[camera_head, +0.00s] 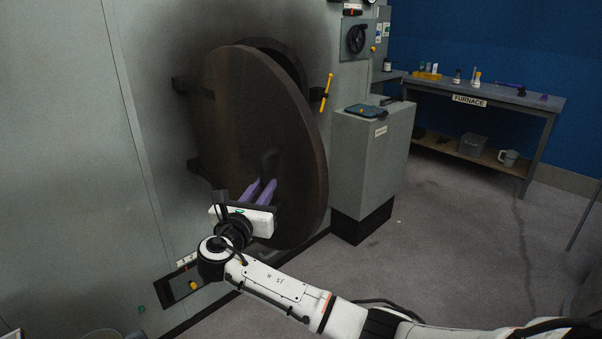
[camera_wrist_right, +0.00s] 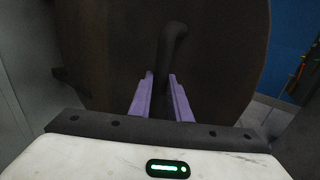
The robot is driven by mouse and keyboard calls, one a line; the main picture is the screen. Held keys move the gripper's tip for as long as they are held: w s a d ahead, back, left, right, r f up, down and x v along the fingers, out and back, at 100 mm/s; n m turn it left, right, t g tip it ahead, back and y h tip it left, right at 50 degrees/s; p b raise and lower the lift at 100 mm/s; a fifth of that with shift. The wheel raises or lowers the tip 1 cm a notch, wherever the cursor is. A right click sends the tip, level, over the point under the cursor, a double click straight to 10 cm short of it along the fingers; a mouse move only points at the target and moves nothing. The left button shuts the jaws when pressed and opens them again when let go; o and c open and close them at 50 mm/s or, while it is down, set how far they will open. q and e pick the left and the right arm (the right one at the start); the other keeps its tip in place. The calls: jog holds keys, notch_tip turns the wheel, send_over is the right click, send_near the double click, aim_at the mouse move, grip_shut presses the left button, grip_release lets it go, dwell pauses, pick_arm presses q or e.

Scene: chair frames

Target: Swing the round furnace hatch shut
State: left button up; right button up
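The round furnace hatch (camera_head: 245,110) is a thick dark brown disc standing ajar, swung out from the furnace opening on its left-side hinges. A dark bent handle (camera_head: 269,160) sticks out of its face; it also shows in the right wrist view (camera_wrist_right: 173,45). My right gripper (camera_head: 260,188) is in front of the hatch's lower part, its two purple fingers pointing at the handle. In the right wrist view the fingers (camera_wrist_right: 160,75) are apart, with the handle's dark lower part between or just beyond them; contact is unclear. My left gripper is not in view.
The opening's dark rim (camera_head: 285,60) shows behind the hatch, with a yellow-handled latch (camera_head: 327,93) to its right. A grey cabinet (camera_head: 365,155) stands close right of the hatch. A workbench (camera_head: 490,100) is farther back. The floor between is clear.

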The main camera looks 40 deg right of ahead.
grip_shut()
jog(key=shift+d+r+p, duration=0.2)
jog(key=shift+d+p, duration=0.1)
jog(key=shift+d, duration=0.3)
jog(key=w+d, duration=0.1)
jog(key=d, duration=1)
jog(key=shift+d, duration=0.15)
jog(key=shift+w, duration=0.1)
jog(key=o, duration=0.8)
grip_release()
jog(key=shift+c, duration=0.2)
jog(key=shift+f, duration=0.1)
